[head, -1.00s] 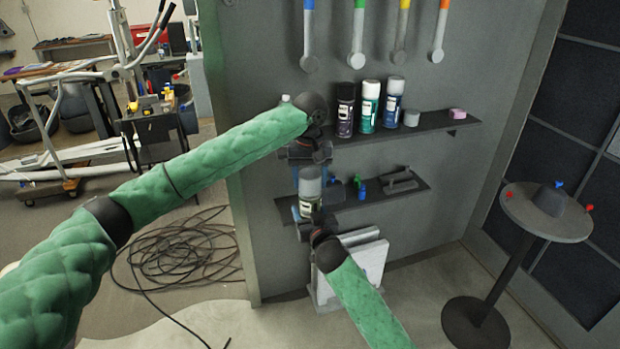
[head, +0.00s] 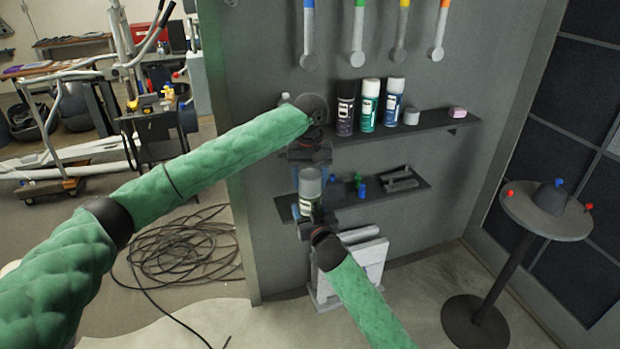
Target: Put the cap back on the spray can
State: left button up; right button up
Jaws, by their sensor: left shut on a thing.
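The spray can (head: 311,204) stands about upright in front of the lower shelf, with a pale label and a grey top part (head: 310,180). My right gripper (head: 311,219) comes up from below and is shut around the can's lower part. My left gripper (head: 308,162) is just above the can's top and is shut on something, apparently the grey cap. Its fingers and the join between cap and can are too small and overlapped to make out, so I cannot tell whether the cap is seated.
The upper shelf (head: 440,124) holds several spray cans, a grey cup-like piece (head: 411,117) and a pink block (head: 457,112). A round table (head: 520,212) stands right.

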pick_arm(q)
jog(key=shift+f, duration=0.1)
jog(key=o, duration=1.4)
jog(key=shift+r, duration=3.5)
